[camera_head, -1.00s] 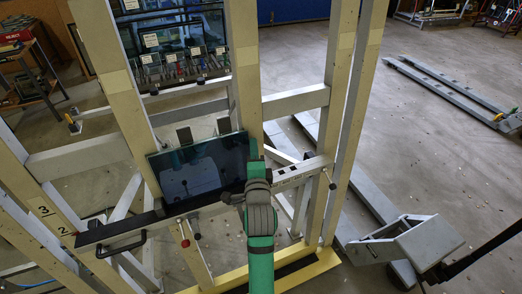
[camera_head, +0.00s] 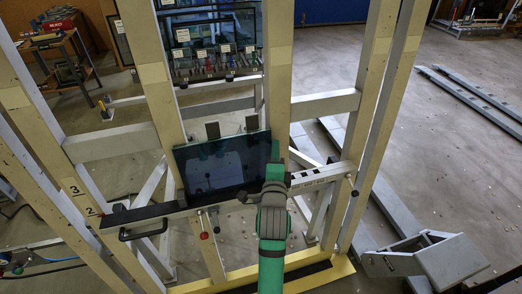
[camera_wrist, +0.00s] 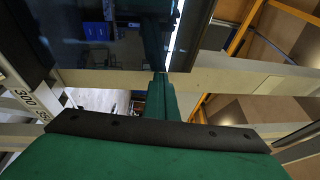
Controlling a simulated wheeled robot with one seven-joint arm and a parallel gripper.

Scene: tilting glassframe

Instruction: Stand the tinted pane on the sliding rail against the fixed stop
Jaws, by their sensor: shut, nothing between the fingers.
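The tinted pane (camera_head: 222,166), dark and glossy, stands on the sliding rail (camera_head: 316,178) between two cream uprights, leaning back. In the head view my gripper (camera_head: 276,150) is beside the pane's right edge; whether it touches is unclear. In the wrist view the green fingers (camera_wrist: 161,92) are together with nothing between them, and the dark pane (camera_wrist: 105,42) fills the upper left. A black strip (camera_head: 150,212) lies along the rail left of the pane. I cannot tell which part is the fixed stop, or whether the pane touches it.
The cream uprights (camera_head: 277,65) and grey crossbars (camera_head: 325,105) close in around the pane. A black handle (camera_head: 143,231) and a red knob (camera_head: 204,235) stick out from the rail. A grey angled plate (camera_head: 452,262) stands at lower right.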

